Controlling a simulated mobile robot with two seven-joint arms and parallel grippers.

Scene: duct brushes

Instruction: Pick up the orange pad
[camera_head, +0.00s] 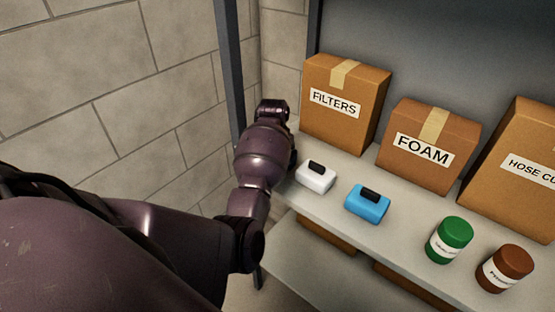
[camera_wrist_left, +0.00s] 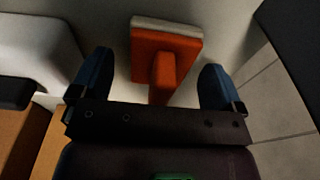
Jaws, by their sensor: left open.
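The orange pad (camera_wrist_left: 166,45) shows in the left wrist view, with a pale layer along its far edge and an orange handle (camera_wrist_left: 163,78) pointing toward my gripper. My left gripper (camera_wrist_left: 153,80) is open, with one blue finger on each side of the handle and visible gaps on both sides. The fingers do not appear to touch it. In the head view my left arm reaches to the shelf's left end; the orange pad and the fingers are hidden there. My right gripper is in neither view.
A white pad (camera_head: 316,180) and a blue pad (camera_head: 367,205), both with black handles, lie right of my left arm on the shelf (camera_head: 390,240). Green (camera_head: 449,240) and brown (camera_head: 505,268) jars stand farther right. Cardboard boxes (camera_head: 340,125) line the back. A post (camera_head: 229,75) stands at the left.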

